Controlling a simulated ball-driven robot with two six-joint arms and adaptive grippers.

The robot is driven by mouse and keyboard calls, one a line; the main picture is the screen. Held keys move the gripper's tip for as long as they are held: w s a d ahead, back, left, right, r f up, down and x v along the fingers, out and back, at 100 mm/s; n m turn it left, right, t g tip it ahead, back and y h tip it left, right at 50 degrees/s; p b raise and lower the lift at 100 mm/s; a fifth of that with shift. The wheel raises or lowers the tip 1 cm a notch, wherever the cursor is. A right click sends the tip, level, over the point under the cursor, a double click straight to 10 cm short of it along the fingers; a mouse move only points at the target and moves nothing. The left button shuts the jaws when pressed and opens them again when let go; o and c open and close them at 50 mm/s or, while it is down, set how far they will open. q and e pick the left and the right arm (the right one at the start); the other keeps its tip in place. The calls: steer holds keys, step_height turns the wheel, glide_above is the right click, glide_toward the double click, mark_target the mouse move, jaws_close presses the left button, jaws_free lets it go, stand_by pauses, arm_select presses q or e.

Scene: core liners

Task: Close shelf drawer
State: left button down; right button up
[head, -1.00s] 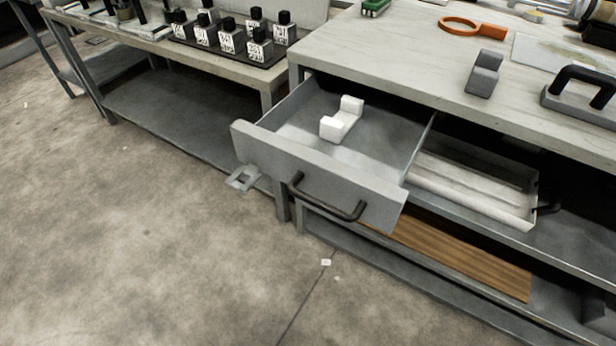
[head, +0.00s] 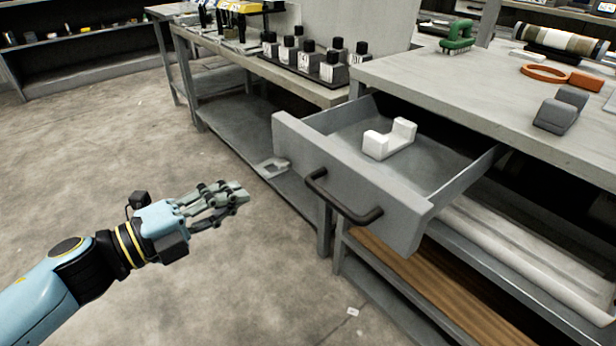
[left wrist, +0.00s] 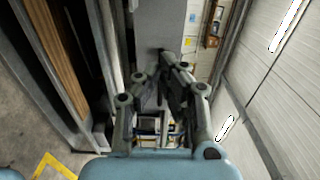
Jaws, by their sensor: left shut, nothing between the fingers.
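The grey shelf drawer (head: 348,182) is pulled out from under the worktop in the head view. Its dark bar handle (head: 342,200) is on the front panel. A white U-shaped block (head: 389,139) lies inside the drawer. My left gripper (head: 241,192) is shut and empty, to the left of the drawer front and apart from it. In the left wrist view the fingers (left wrist: 167,55) are together with nothing held. The drawer handle cannot be made out in that view. My right gripper is not in view.
The worktop (head: 430,79) above the drawer holds a green brush-like tool (head: 458,38), an orange ring (head: 543,72) and a grey block (head: 560,110). A lower bench (head: 235,65) with several black-capped bottles stands behind. A wooden board (head: 425,285) lies on the lower shelf. Open floor lies left.

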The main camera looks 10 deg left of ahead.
mark_target(310, 162)
arm_select(q)
steer(key=x, duration=1.1)
steer(key=shift+w+d, duration=0.1)
steer(key=shift+d, duration=0.2)
steer(key=shift+w+d, duration=0.15)
steer(key=shift+w, duration=0.1)
steer(key=shift+w+d, duration=0.2)
steer(key=shift+w, duration=0.05)
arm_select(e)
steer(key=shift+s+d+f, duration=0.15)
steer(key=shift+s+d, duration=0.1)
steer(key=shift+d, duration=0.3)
arm_select(q)
steer(key=shift+r, duration=0.1)
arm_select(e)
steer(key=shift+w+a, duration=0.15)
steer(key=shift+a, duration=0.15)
